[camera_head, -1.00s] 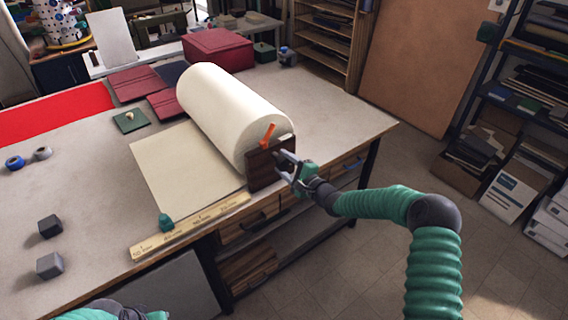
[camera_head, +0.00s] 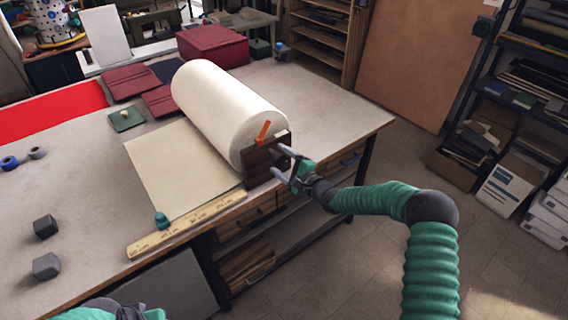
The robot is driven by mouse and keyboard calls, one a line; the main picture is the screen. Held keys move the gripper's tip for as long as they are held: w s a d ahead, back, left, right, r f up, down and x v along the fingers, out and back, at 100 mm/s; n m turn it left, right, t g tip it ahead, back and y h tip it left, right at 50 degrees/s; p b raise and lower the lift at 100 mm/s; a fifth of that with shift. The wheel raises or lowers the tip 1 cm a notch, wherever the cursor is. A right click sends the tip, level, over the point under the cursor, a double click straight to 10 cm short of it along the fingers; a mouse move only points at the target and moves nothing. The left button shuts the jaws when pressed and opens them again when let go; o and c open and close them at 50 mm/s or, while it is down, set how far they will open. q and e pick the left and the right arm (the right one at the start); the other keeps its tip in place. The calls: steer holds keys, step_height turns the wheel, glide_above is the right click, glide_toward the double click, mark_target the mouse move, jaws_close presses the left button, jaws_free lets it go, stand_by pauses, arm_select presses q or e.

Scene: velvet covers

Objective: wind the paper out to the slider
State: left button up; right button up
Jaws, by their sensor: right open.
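A large roll of cream paper (camera_head: 222,106) lies in a dark wooden stand (camera_head: 258,166) on the workbench. Its unwound sheet (camera_head: 178,165) lies flat toward the ruler. An orange crank handle (camera_head: 263,132) sticks up at the roll's near end. A wooden ruler (camera_head: 190,226) runs along the bench's front edge, with a small green slider (camera_head: 161,220) on it. The sheet's front edge is close to the slider. My right gripper (camera_head: 282,164) is open and empty, just right of the stand and below the crank. Only part of my left arm shows at the bottom left; its jaws are not visible.
Two dark blocks (camera_head: 46,227) sit on the bench at the left front, and tape rolls (camera_head: 10,162) lie farther back. Maroon covers (camera_head: 131,82), a red cloth (camera_head: 50,110) and a maroon box (camera_head: 212,44) lie at the back. Bench (camera_head: 330,105) right of the roll is clear.

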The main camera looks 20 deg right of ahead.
steer(key=b+v, duration=0.1)
steer(key=v, duration=1.5)
steer(key=shift+s+d, duration=0.2)
steer(key=shift+s, duration=0.1)
steer(key=shift+f, duration=0.1)
